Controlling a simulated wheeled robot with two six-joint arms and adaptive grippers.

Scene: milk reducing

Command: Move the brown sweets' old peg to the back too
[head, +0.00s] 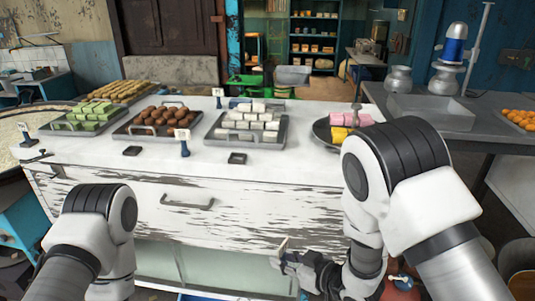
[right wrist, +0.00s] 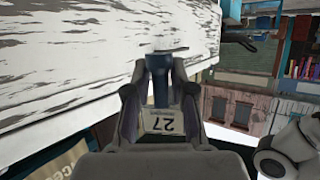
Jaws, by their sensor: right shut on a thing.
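The brown sweets (head: 165,116) lie on a dark tray (head: 122,131) on the white counter. A blue peg with a white label (head: 184,141) stands in front of the tray's right side. Another labelled peg (head: 218,96) stands at the back. My right gripper (head: 284,258) is low in front of the counter, below its top edge. It is shut on a blue peg (right wrist: 161,88) whose white card (right wrist: 166,122) reads 27, upside down in the right wrist view. Which peg belonged to the brown sweets cannot be told. My left arm shows at the lower left, but its gripper is out of view.
Green sweets (head: 88,115) and white sweets (head: 250,124) stand on trays either side. A labelled peg (head: 28,136) stands at the counter's left. Two small dark square pieces (head: 131,151) (head: 237,158) lie near the front edge. A pan with pink and yellow sweets (head: 343,134) is at right.

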